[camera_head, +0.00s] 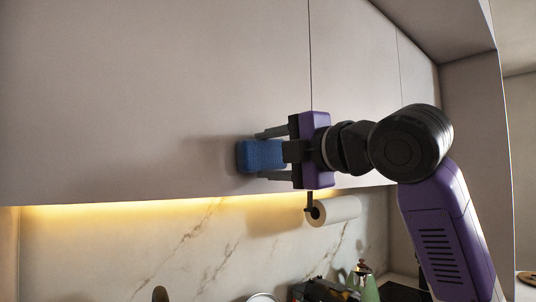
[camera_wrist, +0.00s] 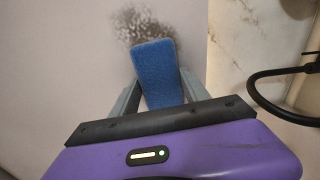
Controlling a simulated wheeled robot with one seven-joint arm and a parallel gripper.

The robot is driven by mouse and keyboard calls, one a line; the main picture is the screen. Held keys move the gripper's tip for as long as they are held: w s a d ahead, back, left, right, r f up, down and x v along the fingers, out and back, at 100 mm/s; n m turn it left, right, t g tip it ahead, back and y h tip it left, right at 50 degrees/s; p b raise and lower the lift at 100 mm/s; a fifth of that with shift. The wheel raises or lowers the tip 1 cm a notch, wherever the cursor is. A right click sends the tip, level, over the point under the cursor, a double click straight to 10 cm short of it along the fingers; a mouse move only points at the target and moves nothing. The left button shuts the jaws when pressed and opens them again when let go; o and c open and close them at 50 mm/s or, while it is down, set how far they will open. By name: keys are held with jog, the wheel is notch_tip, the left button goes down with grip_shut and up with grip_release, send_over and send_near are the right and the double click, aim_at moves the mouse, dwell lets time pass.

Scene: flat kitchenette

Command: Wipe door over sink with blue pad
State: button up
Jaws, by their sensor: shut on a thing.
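The blue pad (camera_head: 262,156) is between the fingers of my gripper (camera_head: 272,155), which is shut on it. The pad is close to the pale cabinet door (camera_head: 150,90), near the door's lower edge; I cannot tell whether it touches. In the wrist view the blue pad (camera_wrist: 157,73) sticks out between the two grey fingers of my gripper (camera_wrist: 155,90). A dark speckled smudge (camera_wrist: 140,25) shows on the door (camera_wrist: 60,60) just past the pad's far end. In the head view no smudge stands out; the pad and gripper may hide it.
A paper towel roll (camera_head: 335,210) hangs under the cabinets, below my gripper. A marble backsplash (camera_head: 150,250) is lit by a strip of light. A green bottle (camera_head: 365,283) and other items stand on the counter. A black curved bar (camera_wrist: 270,95) shows right in the wrist view.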

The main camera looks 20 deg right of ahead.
aim_at(279, 155)
jog(key=shift+w+d+p, duration=0.2)
jog(key=shift+d, duration=0.55)
jog(key=shift+w+d+p, duration=0.15)
jog(key=shift+w+d, duration=0.05)
jog(key=shift+d, duration=0.55)
jog(key=w+d+p, duration=0.1)
jog(key=w+d, duration=0.1)
jog(key=d, duration=0.4)
jog(key=shift+w+d+p, duration=0.3)
jog(key=shift+d+p, duration=0.05)
jog(key=shift+p, duration=0.05)
jog(key=shift+a, duration=0.1)
